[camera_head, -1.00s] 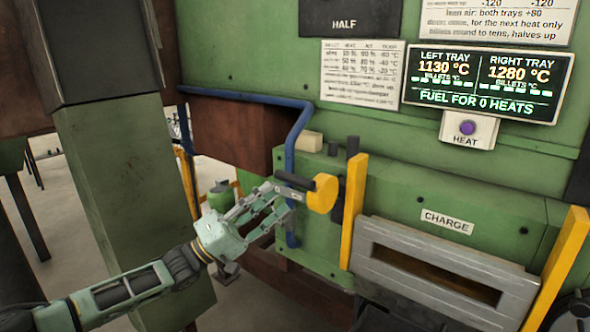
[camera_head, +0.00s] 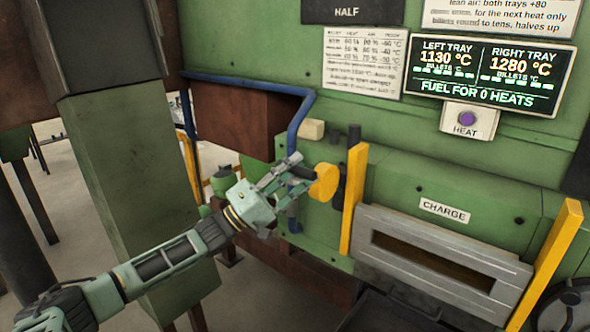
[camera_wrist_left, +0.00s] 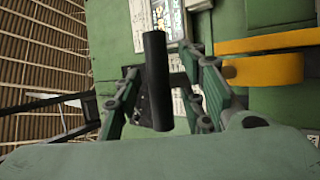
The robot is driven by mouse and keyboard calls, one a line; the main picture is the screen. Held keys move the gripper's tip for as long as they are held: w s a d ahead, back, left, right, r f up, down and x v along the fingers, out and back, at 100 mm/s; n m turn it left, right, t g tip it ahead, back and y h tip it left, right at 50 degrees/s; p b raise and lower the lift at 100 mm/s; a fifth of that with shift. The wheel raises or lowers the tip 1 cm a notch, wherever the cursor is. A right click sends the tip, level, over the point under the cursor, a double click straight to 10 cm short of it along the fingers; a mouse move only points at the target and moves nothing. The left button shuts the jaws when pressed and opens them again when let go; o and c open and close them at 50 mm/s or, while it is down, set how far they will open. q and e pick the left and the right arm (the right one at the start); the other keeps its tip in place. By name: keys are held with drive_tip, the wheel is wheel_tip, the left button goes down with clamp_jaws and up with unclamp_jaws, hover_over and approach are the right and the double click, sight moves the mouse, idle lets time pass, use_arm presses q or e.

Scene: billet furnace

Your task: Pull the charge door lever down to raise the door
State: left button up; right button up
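The charge door lever has a yellow round hub (camera_head: 325,183) and a short black handle (camera_head: 303,172), which points left from the hub in the head view. My left gripper (camera_head: 285,178) is at the handle. In the left wrist view the black handle (camera_wrist_left: 157,75) stands between the two open fingers (camera_wrist_left: 165,100), with gaps visible on both sides. The yellow lever part (camera_wrist_left: 265,68) shows at the right there. The grey charge door (camera_head: 390,222), with a dark slot, sits between two yellow posts below the CHARGE label (camera_head: 444,210). My right gripper is out of view.
A blue pipe (camera_head: 297,125) runs down just behind my left gripper. A yellow post (camera_head: 353,195) stands close right of the hub. The display (camera_head: 490,75) and HEAT button (camera_head: 467,119) are above the door. A green column (camera_head: 135,190) stands left.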

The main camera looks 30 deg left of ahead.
use_arm(q)
drive_tip(key=c, duration=0.9)
clamp_jaws()
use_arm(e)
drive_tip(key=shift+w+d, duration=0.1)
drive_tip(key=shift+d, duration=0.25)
